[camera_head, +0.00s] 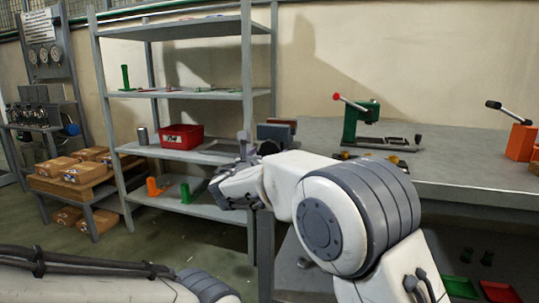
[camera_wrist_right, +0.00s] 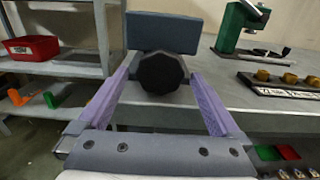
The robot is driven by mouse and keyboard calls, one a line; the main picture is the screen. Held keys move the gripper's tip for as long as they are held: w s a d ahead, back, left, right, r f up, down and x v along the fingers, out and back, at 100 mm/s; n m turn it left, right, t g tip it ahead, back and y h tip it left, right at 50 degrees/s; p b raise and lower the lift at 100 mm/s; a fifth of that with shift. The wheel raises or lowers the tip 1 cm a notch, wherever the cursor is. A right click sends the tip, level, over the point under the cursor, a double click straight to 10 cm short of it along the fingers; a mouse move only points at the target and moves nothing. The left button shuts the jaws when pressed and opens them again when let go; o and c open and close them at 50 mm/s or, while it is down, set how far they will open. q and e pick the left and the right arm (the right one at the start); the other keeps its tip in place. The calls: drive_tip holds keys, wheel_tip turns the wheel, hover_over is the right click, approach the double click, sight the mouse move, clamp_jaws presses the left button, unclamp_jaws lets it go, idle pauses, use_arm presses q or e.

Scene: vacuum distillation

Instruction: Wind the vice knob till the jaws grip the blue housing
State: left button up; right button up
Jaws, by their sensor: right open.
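The vice (camera_head: 275,132) sits at the table's left edge, partly hidden by my right arm in the head view. In the right wrist view its blue-grey block (camera_wrist_right: 163,32) stands behind the black faceted knob (camera_wrist_right: 161,73). I cannot tell whether that block is a jaw or the blue housing, and the gap between the jaws does not show. My right gripper (camera_wrist_right: 162,70) is open, its two purple fingers on either side of the knob. Whether they touch it is unclear. In the head view my right gripper (camera_head: 246,158) is mostly seen as its grey body. My left gripper is out of view.
A green press (camera_head: 361,124) with a red-tipped lever and a black plate with brass knobs (camera_wrist_right: 280,82) stand right of the vice on the grey table (camera_head: 455,165). A shelf with a red bin (camera_head: 183,137) is at left. An orange block (camera_head: 521,142) stands far right.

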drive_tip(key=shift+x, duration=1.25)
drive_tip(key=c, duration=1.3)
drive_tip(key=shift+f+m+b, duration=0.2)
drive_tip(key=shift+m+b, duration=0.8)
drive_tip(key=shift+b, duration=0.25)
drive_tip(key=shift+a+m+b, duration=0.1)
drive_tip(key=shift+m+b, duration=1)
drive_tip(key=shift+r+m+b, duration=0.1)
drive_tip(key=shift+m+b, duration=0.65)
drive_tip(key=shift+m, duration=0.15)
drive_tip(key=shift+r, duration=0.1)
drive_tip(key=shift+r+m, duration=0.15)
drive_tip(key=shift+m, duration=0.15)
